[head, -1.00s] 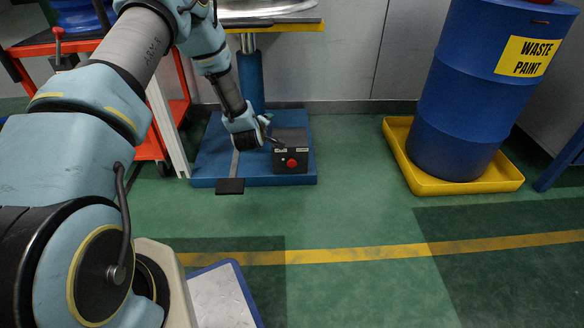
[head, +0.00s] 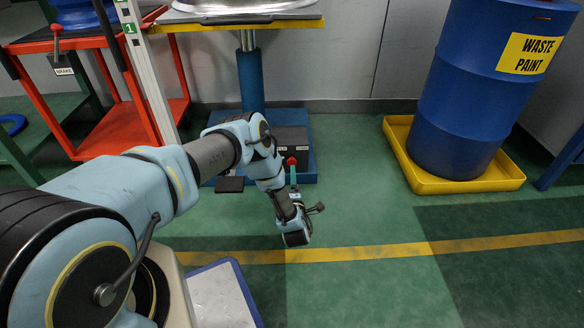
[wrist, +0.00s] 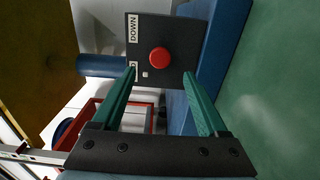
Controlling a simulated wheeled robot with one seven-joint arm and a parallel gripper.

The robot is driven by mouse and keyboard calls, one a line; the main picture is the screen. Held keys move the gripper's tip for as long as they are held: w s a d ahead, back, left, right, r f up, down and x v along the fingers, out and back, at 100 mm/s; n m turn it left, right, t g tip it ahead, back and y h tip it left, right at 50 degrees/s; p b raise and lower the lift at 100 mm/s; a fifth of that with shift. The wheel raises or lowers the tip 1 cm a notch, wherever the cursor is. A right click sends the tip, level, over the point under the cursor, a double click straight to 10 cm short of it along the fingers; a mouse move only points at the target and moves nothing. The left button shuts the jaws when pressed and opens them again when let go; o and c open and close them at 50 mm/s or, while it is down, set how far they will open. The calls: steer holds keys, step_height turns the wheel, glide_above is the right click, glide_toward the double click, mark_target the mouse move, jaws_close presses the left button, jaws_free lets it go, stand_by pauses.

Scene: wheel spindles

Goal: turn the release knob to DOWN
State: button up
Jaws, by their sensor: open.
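A dark control box (head: 290,136) with a round red knob (head: 291,161) stands on the blue base in the head view. In the wrist view the red knob (wrist: 159,60) sits on the dark face of the box (wrist: 178,38), with a white DOWN label (wrist: 133,28) at upper left. A second label lies partly behind the left fingertip, mostly unreadable. A small white square shows beside the knob. My gripper (wrist: 160,74) is open, its green fingers apart, pointing at the box with the knob between their lines. In the head view my gripper (head: 293,176) is just in front of the knob.
The blue base (head: 308,172) carries a blue column (head: 251,80) under a table. A black pedal (head: 230,184) lies at its front edge. A red cart (head: 125,125) stands left. A blue drum (head: 465,105) sits in a yellow tray (head: 420,170) at right. Green floor between is clear.

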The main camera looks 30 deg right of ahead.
mark_target(292, 163)
steer(key=b+x, duration=0.2)
steer(key=x, duration=0.5)
steer(key=shift+w+d, duration=0.15)
steer(key=shift+w, duration=0.1)
steer(key=shift+c, duration=0.2)
jaws_close()
